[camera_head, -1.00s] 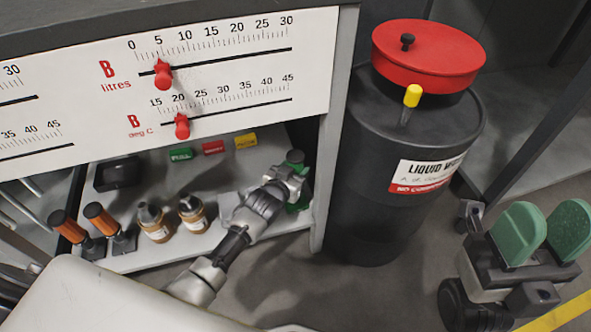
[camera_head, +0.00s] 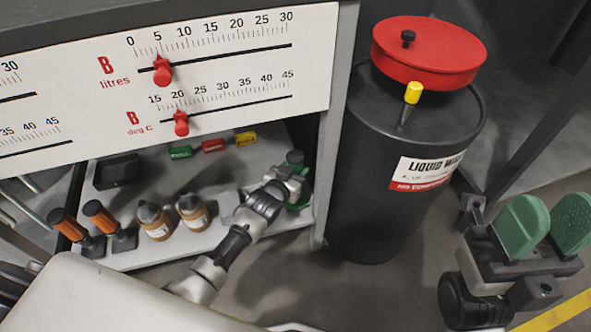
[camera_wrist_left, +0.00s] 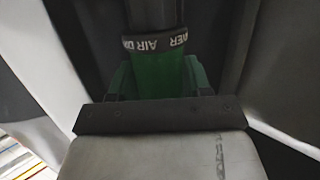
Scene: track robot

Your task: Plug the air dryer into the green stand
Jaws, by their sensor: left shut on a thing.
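My left gripper (camera_head: 292,180) is at the right end of the low shelf, shut on the air dryer. The dryer's dark body, with a white-lettered band, shows in the left wrist view (camera_wrist_left: 155,42). Green finger pads flank a green part below the band; I cannot tell whether that part belongs to the dryer or the stand. In the head view, a dark green round top (camera_head: 295,156) shows above the gripper. Green also shows low beside the gripper, but the stand is not clearly distinguishable. My right gripper (camera_head: 547,222) is open and empty at the right.
A black drum with a red lid (camera_head: 428,52) stands right of the shelf, beyond a grey post (camera_head: 334,130). Two brown bottles (camera_head: 193,211), two orange-handled tools (camera_head: 100,217) and small coloured tags (camera_head: 213,145) are on the shelf (camera_head: 180,243). A scale panel (camera_head: 225,85) overhangs it.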

